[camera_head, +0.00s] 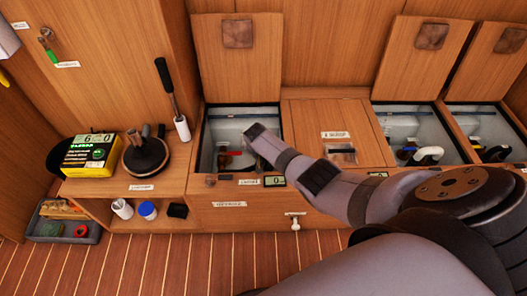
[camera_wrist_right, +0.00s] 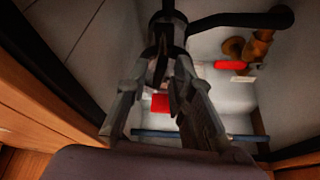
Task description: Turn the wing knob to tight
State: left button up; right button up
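My right arm reaches in from the right in the head view, its end over the open locker (camera_head: 207,165) left of centre. The right gripper is hidden there by the arm and locker. In the right wrist view my right gripper (camera_wrist_right: 164,62) points down into the locker, its two dark fingers either side of a dark, narrow upright part. I cannot make out clearly whether this part is the wing knob, or whether the fingers touch it. A black fitting (camera_wrist_right: 167,25) with a black hose (camera_wrist_right: 240,20) lies just beyond the fingertips. My left gripper is not in view.
A red handle (camera_wrist_right: 230,65) sits by a brass valve (camera_wrist_right: 257,45). Another red piece (camera_wrist_right: 160,103) shows between the fingers. The wooden locker walls are close around the gripper. The raised lid (camera_head: 238,70) stands behind. A black-handled tool (camera_head: 180,125) stands left of the locker.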

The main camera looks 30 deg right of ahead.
jog(key=shift+o, duration=0.3)
jog(key=shift+r, duration=0.1)
jog(key=v, duration=1.2)
dwell(0.4)
